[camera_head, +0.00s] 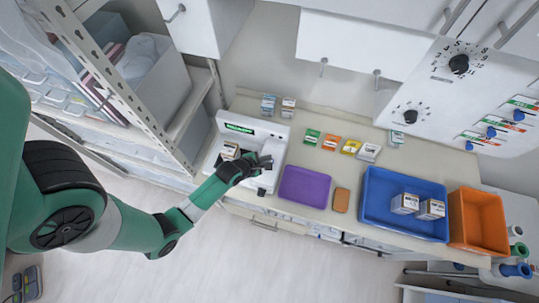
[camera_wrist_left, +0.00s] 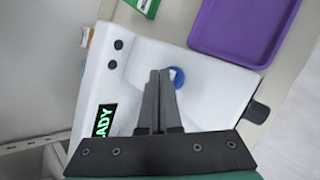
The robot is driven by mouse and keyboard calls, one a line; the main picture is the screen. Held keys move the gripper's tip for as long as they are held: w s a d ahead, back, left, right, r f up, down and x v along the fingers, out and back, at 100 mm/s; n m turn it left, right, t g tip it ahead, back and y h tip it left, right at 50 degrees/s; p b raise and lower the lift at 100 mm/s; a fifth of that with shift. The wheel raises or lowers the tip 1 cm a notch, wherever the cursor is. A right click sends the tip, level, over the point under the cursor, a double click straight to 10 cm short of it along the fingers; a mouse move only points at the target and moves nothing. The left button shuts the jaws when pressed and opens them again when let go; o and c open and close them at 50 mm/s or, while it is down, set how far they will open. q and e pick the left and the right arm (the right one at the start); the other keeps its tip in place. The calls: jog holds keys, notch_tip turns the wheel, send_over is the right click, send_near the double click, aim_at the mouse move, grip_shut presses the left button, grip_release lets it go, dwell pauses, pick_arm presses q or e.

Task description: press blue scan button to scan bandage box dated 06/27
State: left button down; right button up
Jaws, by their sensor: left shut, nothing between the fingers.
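The white scanner (camera_head: 281,145) stands on the counter, its display (camera_head: 239,128) lit green. In the left wrist view the display reads "ADY", partly hidden. The blue scan button (camera_wrist_left: 178,77) shows just beside my left fingertips, partly covered by them; I cannot tell whether they touch it. My left gripper (camera_head: 267,161) is shut and empty over the scanner; it also shows in the left wrist view (camera_wrist_left: 160,75). A small white and brown box (camera_head: 229,151) sits on the scanner's left part, behind my gripper; its date is unreadable. My right gripper is out of view.
A purple tray (camera_head: 305,186) lies right of the scanner, beside a brown pad (camera_head: 341,200). A blue bin (camera_head: 378,190) holds two boxes (camera_head: 405,203); an orange bin (camera_head: 480,222) stands right of it. Several small boxes line the back, including a green one (camera_head: 312,137).

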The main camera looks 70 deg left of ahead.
pick_arm(q)
jog(key=shift+f, duration=0.45)
dwell(0.6)
jog(key=shift+r+p, duration=0.6)
jog(key=shift+r, duration=0.25)
notch_tip(320, 180, up, 5)
jog(key=p, duration=0.5)
jog(key=shift+r, duration=0.1)
dwell(0.5)
